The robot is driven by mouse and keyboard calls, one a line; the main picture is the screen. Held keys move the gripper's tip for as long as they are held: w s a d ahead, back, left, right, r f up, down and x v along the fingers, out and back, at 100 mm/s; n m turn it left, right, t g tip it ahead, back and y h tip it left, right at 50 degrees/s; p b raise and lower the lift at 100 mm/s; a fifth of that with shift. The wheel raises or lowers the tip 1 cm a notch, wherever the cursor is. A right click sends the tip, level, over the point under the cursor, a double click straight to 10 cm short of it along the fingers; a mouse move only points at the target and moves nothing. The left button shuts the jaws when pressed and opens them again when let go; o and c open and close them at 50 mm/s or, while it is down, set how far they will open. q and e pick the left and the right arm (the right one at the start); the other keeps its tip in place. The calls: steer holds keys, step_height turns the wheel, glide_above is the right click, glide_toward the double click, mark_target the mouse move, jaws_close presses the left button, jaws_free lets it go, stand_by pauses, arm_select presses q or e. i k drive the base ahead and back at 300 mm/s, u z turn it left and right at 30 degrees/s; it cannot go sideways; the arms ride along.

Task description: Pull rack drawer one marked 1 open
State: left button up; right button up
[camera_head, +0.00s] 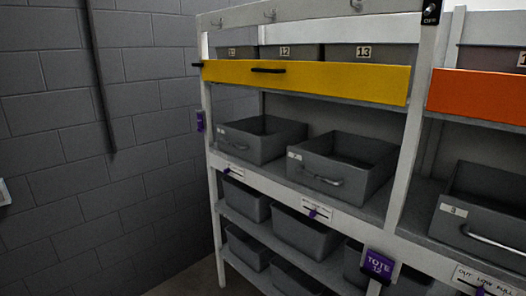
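A white rack holds three grey open-topped drawers on its middle shelf. The left drawer (238,148) is at the far left of that shelf, with a small tag on its front too small to read. The middle drawer (328,180) has a bar handle and a small tag, also unreadable. I cannot tell for certain which one is marked 1. Neither gripper is in view.
A yellow panel (330,80) and an orange panel (480,97) cross the rack above the drawers. Bins marked 12 and 13 (375,53) sit on top. Grey totes (304,235) fill the lower shelves. A purple TOTE tag (378,264) hangs in front. A block wall (60,140) stands left.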

mark_target(259, 140)
steer(key=z, duration=0.1)
steer(key=k, duration=0.4)
steer(key=u, duration=1.2)
steer(key=i, duration=1.35)
steer(key=z, duration=0.15)
